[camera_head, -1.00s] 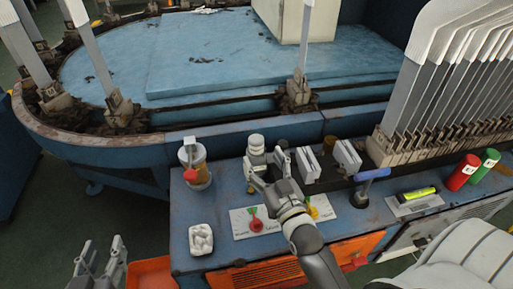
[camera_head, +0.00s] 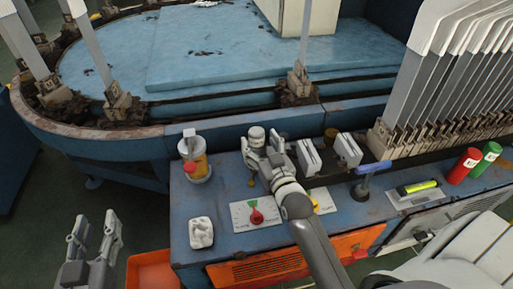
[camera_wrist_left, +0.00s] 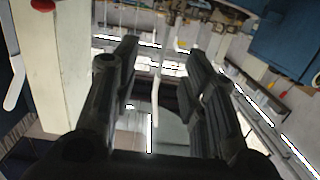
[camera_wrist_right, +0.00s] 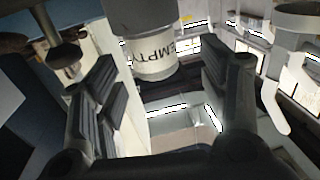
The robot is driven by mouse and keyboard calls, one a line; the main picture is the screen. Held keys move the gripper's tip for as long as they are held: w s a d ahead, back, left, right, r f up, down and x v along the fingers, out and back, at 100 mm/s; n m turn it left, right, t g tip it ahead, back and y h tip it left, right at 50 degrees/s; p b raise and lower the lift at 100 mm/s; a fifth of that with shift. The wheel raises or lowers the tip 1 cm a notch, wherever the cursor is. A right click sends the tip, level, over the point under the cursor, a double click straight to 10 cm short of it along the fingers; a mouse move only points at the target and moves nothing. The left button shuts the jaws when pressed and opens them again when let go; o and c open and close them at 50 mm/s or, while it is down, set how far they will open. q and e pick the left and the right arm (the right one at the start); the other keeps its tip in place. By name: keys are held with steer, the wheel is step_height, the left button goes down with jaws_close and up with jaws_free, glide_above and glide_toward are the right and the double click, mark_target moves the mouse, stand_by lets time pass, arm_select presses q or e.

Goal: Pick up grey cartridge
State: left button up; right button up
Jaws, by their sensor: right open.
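The grey cartridge (camera_head: 257,136) stands upright near the back of the blue machine's top. In the right wrist view it is a pale cylinder (camera_wrist_right: 152,62) with a band reading "EMPTY", between and beyond the two fingertips. My right gripper (camera_head: 263,149) is open, with its fingers on either side of the cartridge's lower part; I cannot tell whether they touch it. The gripper hides the cartridge's base. My left gripper (camera_head: 96,232) is open and empty, away at the lower left, off the machine.
An orange-filled jar (camera_head: 198,165) stands left of the cartridge. Two white blocks (camera_head: 309,157) stand close on its right. A red cylinder (camera_head: 463,166) and a green cylinder (camera_head: 485,160) are at the far right.

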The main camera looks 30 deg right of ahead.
mark_target(260, 139)
steer(key=w, duration=0.2)
steer(key=w+d+b, duration=0.1)
steer(key=shift+w, duration=0.6)
steer(key=c, duration=1.2)
arm_select(q)
step_height(260, 139, up, 7)
steer(key=d+t+h, duration=0.1)
steer(key=t, duration=0.3)
arm_select(e)
steer(key=shift+r, duration=0.1)
